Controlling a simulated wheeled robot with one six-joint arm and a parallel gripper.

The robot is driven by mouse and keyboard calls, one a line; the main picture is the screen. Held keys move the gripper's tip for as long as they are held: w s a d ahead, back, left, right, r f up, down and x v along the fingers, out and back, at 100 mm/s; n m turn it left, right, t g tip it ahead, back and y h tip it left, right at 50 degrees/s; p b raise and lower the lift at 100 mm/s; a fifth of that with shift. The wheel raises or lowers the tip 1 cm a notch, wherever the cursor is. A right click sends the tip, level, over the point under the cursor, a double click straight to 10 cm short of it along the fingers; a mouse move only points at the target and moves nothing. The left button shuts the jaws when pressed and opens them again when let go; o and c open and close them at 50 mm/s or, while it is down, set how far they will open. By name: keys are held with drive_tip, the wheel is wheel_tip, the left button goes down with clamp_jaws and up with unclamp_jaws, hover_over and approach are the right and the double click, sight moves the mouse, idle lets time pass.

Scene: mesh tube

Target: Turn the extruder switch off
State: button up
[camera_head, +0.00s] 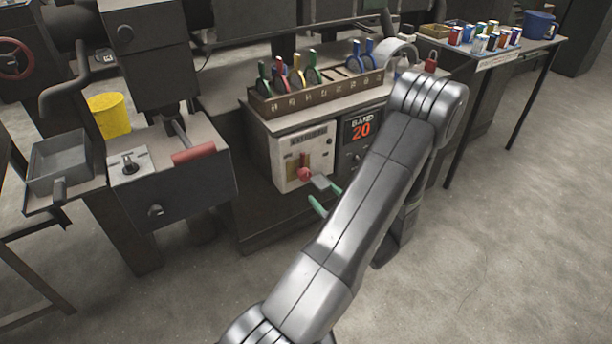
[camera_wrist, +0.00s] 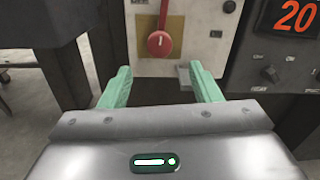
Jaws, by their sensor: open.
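The extruder switch is a lever with a round red knob (camera_head: 304,174) on a brass-coloured plate, set in the pale front panel (camera_head: 287,155) of the cabinet. In the wrist view the red knob (camera_wrist: 159,43) hangs at the lower end of its red shaft, at top centre. My gripper (camera_head: 327,198) is open, with green fingers, just in front of and slightly below and right of the knob in the head view. In the wrist view my gripper (camera_wrist: 160,80) has nothing between its fingers, and the knob shows beyond the gap, apart from both fingers.
A dark panel with a red "20" display (camera_head: 361,129) is right of the switch. A small grey piece (camera_wrist: 186,75) shows beside the right finger. A rack (camera_head: 310,92) with coloured-handled tools stands above. Open floor lies right.

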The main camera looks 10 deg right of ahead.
sight(307, 178)
drive_tip(key=x, duration=1)
drive_tip(key=shift+w+a, duration=0.15)
drive_tip(key=shift+w, duration=0.1)
drive_tip(key=c, duration=1)
drive_tip(key=shift+f+n+b, duration=0.2)
drive_tip(key=shift+n+b, duration=0.1)
drive_tip(key=shift+b, duration=0.4)
drive_tip(key=shift+n+b, duration=0.3)
drive_tip(key=shift+b, duration=0.2)
drive_tip(key=shift+r, duration=0.15)
drive_tip(key=o, duration=1)
